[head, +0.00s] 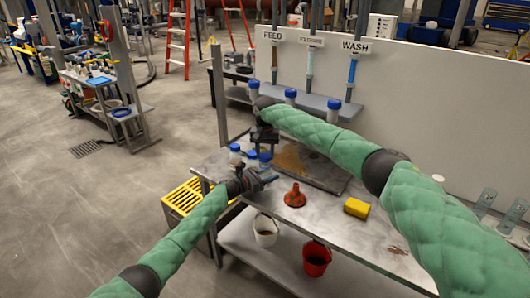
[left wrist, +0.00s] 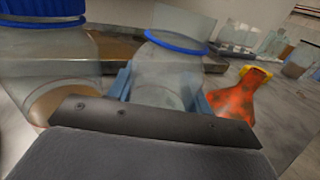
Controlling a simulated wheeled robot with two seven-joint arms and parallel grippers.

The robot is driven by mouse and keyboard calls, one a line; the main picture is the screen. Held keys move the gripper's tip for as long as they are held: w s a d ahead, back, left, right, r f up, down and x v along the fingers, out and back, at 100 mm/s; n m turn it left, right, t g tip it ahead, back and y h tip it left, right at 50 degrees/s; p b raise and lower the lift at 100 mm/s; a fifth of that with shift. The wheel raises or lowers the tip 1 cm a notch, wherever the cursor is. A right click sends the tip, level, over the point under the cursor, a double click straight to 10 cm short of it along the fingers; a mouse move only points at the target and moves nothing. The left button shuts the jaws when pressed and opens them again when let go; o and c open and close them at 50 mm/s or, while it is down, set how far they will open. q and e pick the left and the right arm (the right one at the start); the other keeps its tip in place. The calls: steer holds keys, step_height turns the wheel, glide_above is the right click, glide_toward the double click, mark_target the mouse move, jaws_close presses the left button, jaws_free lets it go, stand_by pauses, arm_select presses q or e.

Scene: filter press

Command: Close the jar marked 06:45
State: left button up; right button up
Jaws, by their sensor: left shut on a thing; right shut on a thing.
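In the left wrist view a clear jar (left wrist: 160,75) with a blue ring at its neck stands between my left gripper's blue fingers. In the head view my left gripper (head: 262,176) is shut on this jar at the table's left end. My right gripper (head: 264,146) points down just above the blue-topped jars; it is shut, but what it grips is hidden. A second jar with a blue lid (left wrist: 40,10) stands left of the held one. Another blue-topped jar (head: 235,150) stands farther left.
Several blue-topped jars, one here (head: 291,96), stand on the back shelf below the FEED and WASH signs. Buckets sit underneath.

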mark_target(265, 174)
steer(key=shift+f, duration=0.55)
steer(key=shift+f, duration=0.6)
stand_by(0.4)
